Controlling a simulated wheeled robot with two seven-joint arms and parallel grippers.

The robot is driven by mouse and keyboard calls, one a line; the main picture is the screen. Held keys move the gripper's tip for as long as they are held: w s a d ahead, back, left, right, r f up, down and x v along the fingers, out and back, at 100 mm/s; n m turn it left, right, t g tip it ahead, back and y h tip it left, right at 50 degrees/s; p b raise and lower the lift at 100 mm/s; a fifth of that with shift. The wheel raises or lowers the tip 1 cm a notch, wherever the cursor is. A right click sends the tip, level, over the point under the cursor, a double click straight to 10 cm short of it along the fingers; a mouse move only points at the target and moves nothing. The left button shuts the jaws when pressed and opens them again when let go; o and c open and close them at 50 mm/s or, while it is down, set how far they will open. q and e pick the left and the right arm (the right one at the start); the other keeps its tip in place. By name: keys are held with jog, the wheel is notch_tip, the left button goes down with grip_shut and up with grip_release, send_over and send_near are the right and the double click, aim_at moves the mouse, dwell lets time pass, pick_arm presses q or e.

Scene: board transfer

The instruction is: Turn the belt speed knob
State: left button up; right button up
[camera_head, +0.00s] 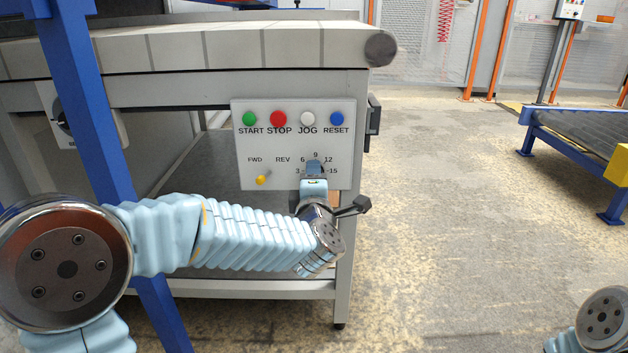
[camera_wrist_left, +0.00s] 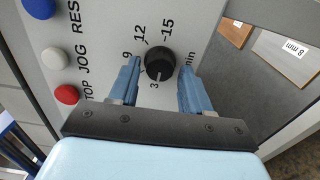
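The control panel (camera_head: 285,143) is a pale plate on the front of the conveyor frame. Its black round speed knob (camera_wrist_left: 159,62) shows in the left wrist view, with a scale of numbers around it and a pale mark on the side toward 3. In the head view the knob is hidden behind my left gripper (camera_head: 314,168). In the left wrist view, the blue fingers of the left gripper (camera_wrist_left: 158,68) are open, one on either side of the knob, with visible gaps between them and it. My right gripper is out of view.
Green, red, white and blue buttons (camera_head: 278,118) line the panel's top; a yellow FWD/REV lever (camera_head: 262,180) sits lower left. The conveyor belt (camera_head: 230,45) runs above. A blue post (camera_head: 90,110) stands at left. Open floor (camera_head: 440,200) lies to the right, before a roller conveyor (camera_head: 580,145).

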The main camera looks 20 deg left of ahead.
pick_arm(q)
jog(key=shift+o, duration=0.8)
jog(key=p+v, duration=0.1)
jog(key=v, duration=1.3)
jog(key=shift+w, duration=0.1)
